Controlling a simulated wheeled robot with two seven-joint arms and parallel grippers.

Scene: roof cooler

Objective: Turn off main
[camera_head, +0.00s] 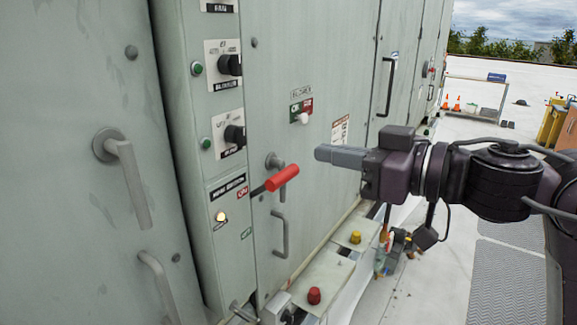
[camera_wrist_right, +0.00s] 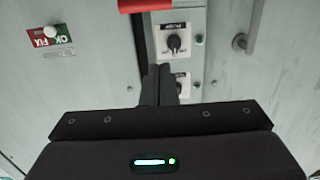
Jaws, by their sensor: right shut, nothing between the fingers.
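The main switch has a red-gripped lever (camera_head: 282,177) on a dark shaft, sticking out from the narrow panel column below the selector knobs. In the right wrist view the red grip (camera_wrist_right: 160,5) crosses the top edge, beyond my fingers (camera_wrist_right: 160,84). My left gripper is not in view.
Black selector knobs (camera_head: 229,65) sit above the lever. Door handles (camera_head: 127,170) stick out on the left cabinet, and another handle (camera_head: 280,233) is below the lever. Red (camera_head: 314,295) and yellow (camera_head: 355,237) knobs stand on the low ledge. Open roof lies to the right.

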